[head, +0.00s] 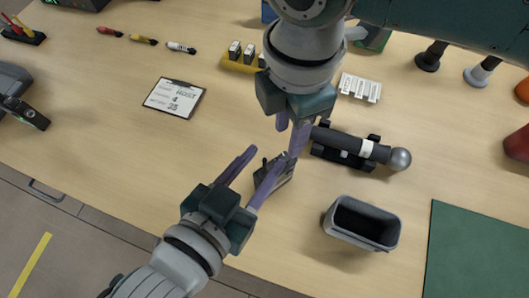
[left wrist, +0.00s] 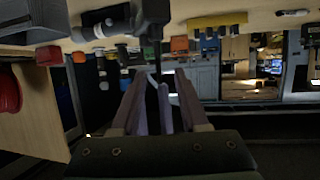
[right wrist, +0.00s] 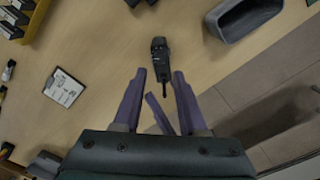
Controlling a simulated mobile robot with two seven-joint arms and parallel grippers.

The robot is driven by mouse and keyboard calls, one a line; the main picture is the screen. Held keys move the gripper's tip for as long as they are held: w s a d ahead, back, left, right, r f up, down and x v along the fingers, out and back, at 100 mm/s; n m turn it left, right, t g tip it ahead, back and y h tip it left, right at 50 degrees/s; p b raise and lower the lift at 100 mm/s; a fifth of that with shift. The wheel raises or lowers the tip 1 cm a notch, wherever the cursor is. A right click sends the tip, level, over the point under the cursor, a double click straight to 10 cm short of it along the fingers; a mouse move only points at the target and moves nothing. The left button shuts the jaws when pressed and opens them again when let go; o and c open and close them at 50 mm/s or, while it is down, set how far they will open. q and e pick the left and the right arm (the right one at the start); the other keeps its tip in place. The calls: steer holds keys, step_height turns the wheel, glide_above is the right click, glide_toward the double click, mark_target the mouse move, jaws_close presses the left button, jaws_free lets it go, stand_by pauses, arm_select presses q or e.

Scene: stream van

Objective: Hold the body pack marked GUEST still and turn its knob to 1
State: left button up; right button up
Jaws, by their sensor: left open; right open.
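A small dark body pack (head: 273,176) stands on the table near its front edge, partly hidden by purple fingers. It shows below the bin in the right wrist view (right wrist: 159,58), with a thin antenna, and dark at the top of the left wrist view (left wrist: 152,22). No GUEST mark or knob number is legible. My left gripper (head: 267,156) is open beside the pack, fingers towards it. My right gripper (head: 288,142) is open, above and close to the pack. The two grippers' fingers overlap in view, and I cannot tell whether any touch the pack.
A dark bin (head: 362,222) stands to the right, and a microphone (head: 360,147) lies in a black cradle behind. A green mat (head: 475,250) covers the right corner.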

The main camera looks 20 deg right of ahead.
arm_select(q)
steer(key=shift+x, duration=0.8)
jaws_close()
stand_by(1.1)
